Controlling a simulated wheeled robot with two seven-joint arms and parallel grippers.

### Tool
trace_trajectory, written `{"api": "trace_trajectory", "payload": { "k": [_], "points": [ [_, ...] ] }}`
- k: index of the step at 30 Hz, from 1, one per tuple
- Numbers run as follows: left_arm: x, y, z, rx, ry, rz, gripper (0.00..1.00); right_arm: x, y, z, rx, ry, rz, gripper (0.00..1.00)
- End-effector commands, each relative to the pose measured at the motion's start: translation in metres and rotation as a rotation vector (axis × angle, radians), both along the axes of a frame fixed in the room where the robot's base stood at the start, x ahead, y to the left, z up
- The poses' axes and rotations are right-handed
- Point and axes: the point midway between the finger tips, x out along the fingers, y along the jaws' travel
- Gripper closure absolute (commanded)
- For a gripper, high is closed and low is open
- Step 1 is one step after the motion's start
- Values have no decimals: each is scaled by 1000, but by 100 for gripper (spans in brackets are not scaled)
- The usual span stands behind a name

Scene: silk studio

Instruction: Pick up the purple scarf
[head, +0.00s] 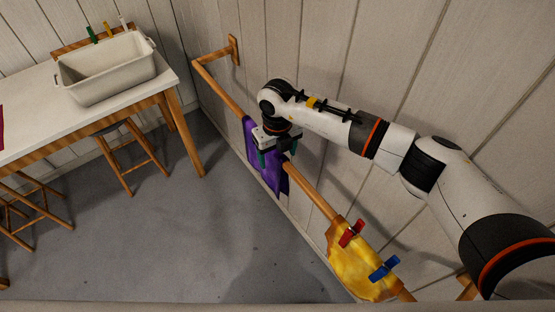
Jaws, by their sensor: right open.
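The purple scarf (266,172) hangs over a wooden rail (311,190) that runs along the wall on the right. My right gripper (273,160) is open at the scarf, pointing down over the rail. Its fingers overlap the scarf's upper part in the picture, and I cannot tell whether they touch the cloth. The gripper hides part of the scarf's top edge. My left gripper is not in view.
A yellow scarf (355,262) hangs nearer on the same rail, with a red clip (351,233) and a blue clip (384,268). A table (30,110) with a white basin (108,72) stands at the left, stools (128,160) beside it. The floor between is clear.

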Motion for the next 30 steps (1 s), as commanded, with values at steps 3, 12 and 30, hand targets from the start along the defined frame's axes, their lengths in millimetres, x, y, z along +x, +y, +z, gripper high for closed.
{"api": "trace_trajectory", "payload": {
  "k": [3,12,30],
  "points": [
    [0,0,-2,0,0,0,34,0,0,-2,0,0,0,27],
    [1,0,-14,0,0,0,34,0,0,-15,-1,0,0,27],
    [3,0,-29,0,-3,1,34,0,0,-30,0,0,0,27]
  ]
}}
